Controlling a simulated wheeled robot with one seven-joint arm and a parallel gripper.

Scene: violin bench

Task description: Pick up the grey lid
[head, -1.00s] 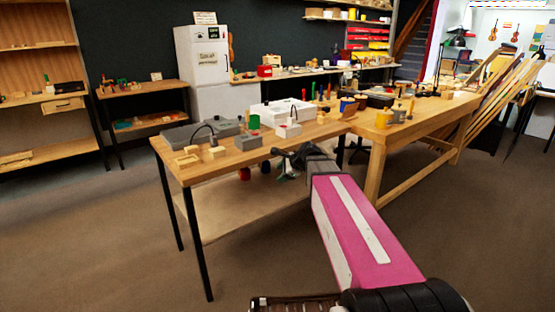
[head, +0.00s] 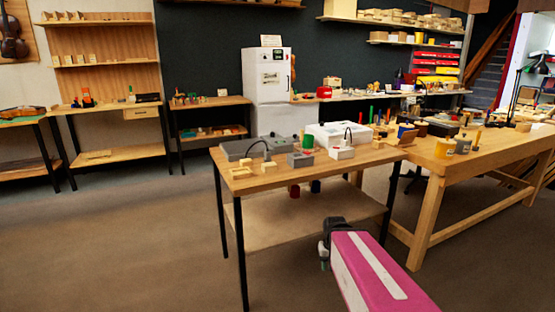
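A low grey slab-like piece (head: 240,150) lies at the back left of the small wooden table (head: 240,186). A smaller grey block (head: 300,159) stands nearer the front, beside a green and red piece (head: 307,142). I cannot tell which of these grey pieces is the lid. My gripper (head: 325,258) is low, in front of the small table's right side and below its top. It is apart from both grey pieces. Its fingers are small and dark, and I cannot tell whether they are open.
A white box (head: 340,133) and a small white block (head: 341,153) sit on the small table's right half. Wooden blocks (head: 240,172) lie at its left front. A larger workbench (head: 436,190) with many items adjoins on the right. Open floor (head: 120,240) lies on the left.

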